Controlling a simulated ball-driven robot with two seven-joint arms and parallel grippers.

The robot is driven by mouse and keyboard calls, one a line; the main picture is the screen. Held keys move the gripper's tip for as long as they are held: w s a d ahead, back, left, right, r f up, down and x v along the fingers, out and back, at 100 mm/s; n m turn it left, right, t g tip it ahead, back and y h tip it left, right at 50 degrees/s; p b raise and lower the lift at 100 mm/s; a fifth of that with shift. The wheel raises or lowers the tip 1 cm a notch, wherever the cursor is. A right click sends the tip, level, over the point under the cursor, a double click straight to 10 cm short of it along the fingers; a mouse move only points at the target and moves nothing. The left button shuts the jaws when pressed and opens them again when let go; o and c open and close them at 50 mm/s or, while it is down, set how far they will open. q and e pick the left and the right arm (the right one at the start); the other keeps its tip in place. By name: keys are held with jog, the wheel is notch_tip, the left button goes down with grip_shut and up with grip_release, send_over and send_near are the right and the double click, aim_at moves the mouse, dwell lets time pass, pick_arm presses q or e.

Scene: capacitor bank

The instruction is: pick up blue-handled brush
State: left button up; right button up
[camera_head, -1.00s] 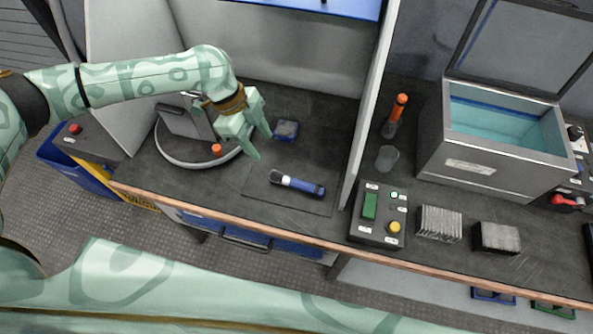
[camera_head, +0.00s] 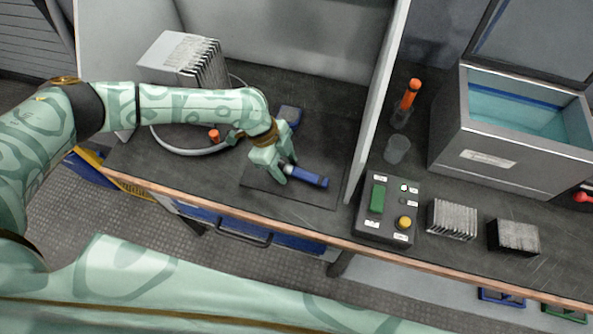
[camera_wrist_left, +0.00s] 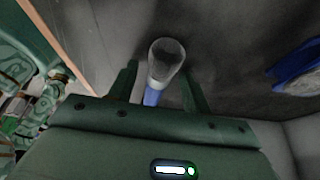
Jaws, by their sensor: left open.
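The blue-handled brush (camera_head: 311,178) lies on a dark mat (camera_head: 318,200) on the workbench. Its blue handle points right and its light-coloured part is next to my gripper. My left gripper (camera_head: 284,178) is open and low over the left part of the brush, partly hiding it. In the left wrist view, the brush (camera_wrist_left: 165,62) shows between the two spread fingers (camera_wrist_left: 158,88), with a pale round end and a bit of blue. I cannot tell whether either finger touches it. My right gripper is not in view.
A blue block (camera_head: 290,115) lies behind the gripper. A finned grey unit (camera_head: 180,56) stands at the back left. A white divider (camera_head: 378,110) and a control box (camera_head: 387,208) are right of the mat. A clear cup (camera_head: 397,149) stands beyond the divider.

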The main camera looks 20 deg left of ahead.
pick_arm(q)
jog(key=shift+r, duration=0.1)
grip_shut()
jog(key=shift+r, duration=0.1)
